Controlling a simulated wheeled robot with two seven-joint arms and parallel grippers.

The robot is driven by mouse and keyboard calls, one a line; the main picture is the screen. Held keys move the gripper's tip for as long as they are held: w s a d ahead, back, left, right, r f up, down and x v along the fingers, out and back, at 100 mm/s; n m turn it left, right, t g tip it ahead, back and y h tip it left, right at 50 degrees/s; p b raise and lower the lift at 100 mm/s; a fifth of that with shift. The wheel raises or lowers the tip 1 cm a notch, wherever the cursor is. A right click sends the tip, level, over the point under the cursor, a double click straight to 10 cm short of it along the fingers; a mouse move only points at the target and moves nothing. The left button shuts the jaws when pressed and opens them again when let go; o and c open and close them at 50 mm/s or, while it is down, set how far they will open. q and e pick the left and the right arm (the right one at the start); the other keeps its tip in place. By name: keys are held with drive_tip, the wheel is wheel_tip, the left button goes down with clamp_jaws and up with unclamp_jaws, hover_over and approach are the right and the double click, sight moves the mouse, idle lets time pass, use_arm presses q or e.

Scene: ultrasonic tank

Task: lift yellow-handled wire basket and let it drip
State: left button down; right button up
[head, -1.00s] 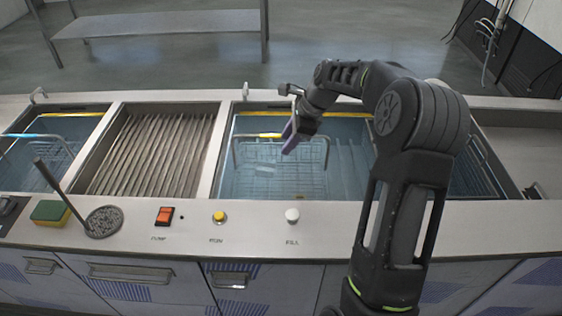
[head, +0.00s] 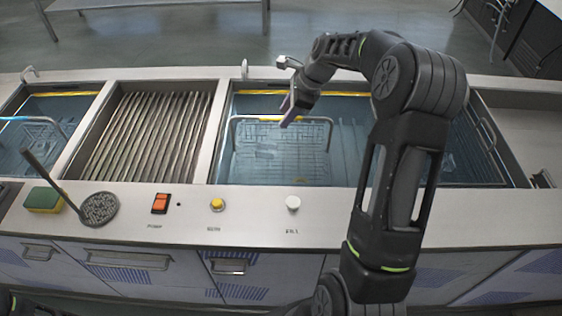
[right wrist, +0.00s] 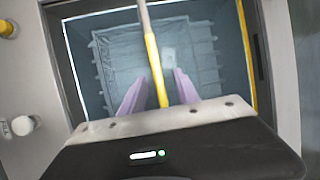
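The wire basket (head: 280,165) sits in the blue liquid of the middle tank, its handle standing up above it. The handle's yellow grip (right wrist: 154,68) runs between the two purple fingers of my right gripper (right wrist: 157,88) in the right wrist view. The fingers are apart, with gaps visible on both sides of the grip. In the head view my right gripper (head: 289,108) reaches over the tank at the handle, its fingers hiding part of the grip. My left gripper is not in view.
A blue-handled basket (head: 30,135) stands in the left tank. Beside it is a slatted drain bay (head: 150,135). The front ledge holds a green-and-yellow sponge (head: 43,199), a round strainer (head: 98,208), a red switch (head: 160,203) and two knobs. A hook (head: 244,70) stands on the rear rim.

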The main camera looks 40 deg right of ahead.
drive_tip(key=shift+f, duration=0.15)
drive_tip(key=p+x, duration=0.1)
drive_tip(key=x, duration=0.4)
drive_tip(key=shift+a+p, duration=0.1)
drive_tip(key=shift+p, duration=0.2)
drive_tip(key=shift+c, duration=0.4)
clamp_jaws()
idle(0.5)
